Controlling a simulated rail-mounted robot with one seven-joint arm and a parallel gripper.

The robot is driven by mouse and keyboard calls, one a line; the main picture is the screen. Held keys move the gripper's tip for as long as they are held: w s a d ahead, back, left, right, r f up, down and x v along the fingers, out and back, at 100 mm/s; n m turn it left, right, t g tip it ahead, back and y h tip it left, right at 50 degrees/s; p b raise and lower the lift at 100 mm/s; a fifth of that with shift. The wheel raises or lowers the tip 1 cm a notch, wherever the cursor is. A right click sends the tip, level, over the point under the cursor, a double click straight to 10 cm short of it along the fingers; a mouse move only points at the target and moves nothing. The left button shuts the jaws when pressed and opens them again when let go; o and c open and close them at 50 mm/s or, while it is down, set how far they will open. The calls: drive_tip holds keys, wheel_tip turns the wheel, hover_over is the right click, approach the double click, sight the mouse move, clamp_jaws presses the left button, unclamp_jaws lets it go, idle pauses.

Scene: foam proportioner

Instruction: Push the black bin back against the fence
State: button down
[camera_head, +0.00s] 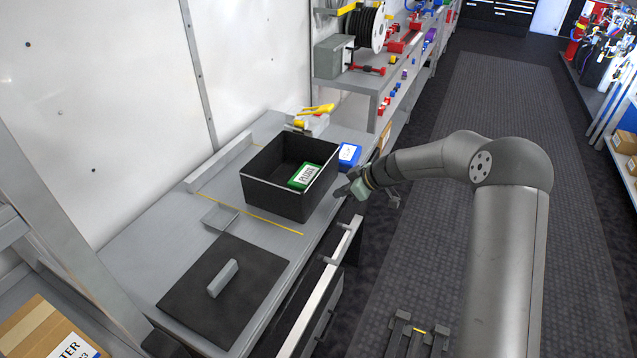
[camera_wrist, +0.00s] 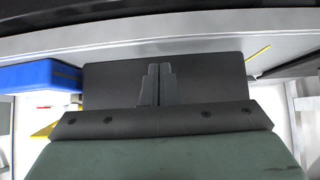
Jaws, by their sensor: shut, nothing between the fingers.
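The black bin (camera_head: 275,197) stands upright and open-topped on the grey bench in the head view, with a green box labelled PLUGS (camera_head: 305,177) inside. The fence (camera_head: 218,166) is a low grey raised strip along the wall side of the bench. Bare bench shows between it and the bin. My gripper (camera_head: 346,190) is at the bin's aisle side, near the bench's front edge. In the wrist view my shut, empty fingers (camera_wrist: 157,85) point at a dark face of the bin (camera_wrist: 110,88). I cannot tell whether they touch it.
A blue box (camera_head: 348,155) sits close to the bin's right; it also shows in the wrist view (camera_wrist: 40,76). A yellow tool (camera_head: 318,109) is behind. A small grey tray (camera_head: 220,216), yellow line (camera_head: 250,214) and black mat (camera_head: 205,290) with a grey block lie left. An open drawer (camera_head: 325,285) juts out.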

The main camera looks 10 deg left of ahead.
sight(308, 183)
drive_tip(key=shift+w+a+b, duration=0.5)
drive_tip(key=shift+a, duration=1.2)
drive_tip(key=shift+w+a+b, duration=0.5)
drive_tip(key=shift+w+a, duration=0.05)
drive_tip(key=shift+a, duration=1.2)
drive_tip(key=shift+w+a+b, duration=0.5)
drive_tip(key=shift+a, duration=1.2)
drive_tip(key=shift+w+a, duration=0.4)
drive_tip(key=shift+a, duration=0.95)
drive_tip(key=shift+w+a, duration=0.45)
drive_tip(key=shift+a, duration=0.85)
drive_tip(key=shift+w+a, duration=0.4)
drive_tip(key=shift+a, duration=0.95)
drive_tip(key=shift+d+f+b, duration=0.15)
drive_tip(key=shift+d+b, duration=0.15)
drive_tip(key=shift+b, duration=0.15)
drive_tip(key=d+b, duration=0.2)
drive_tip(key=s+d+b, duration=0.1)
drive_tip(key=d+b, duration=0.2)
drive_tip(key=s+d+b, duration=0.1)
drive_tip(key=d+b, duration=0.1)
drive_tip(key=shift+s+d, duration=0.2)
drive_tip(key=shift+d, duration=0.05)
drive_tip(key=shift+s+d+b, duration=0.1)
drive_tip(key=shift+d+b, duration=0.2)
drive_tip(key=shift+b, duration=0.05)
drive_tip(key=shift+r, duration=0.2)
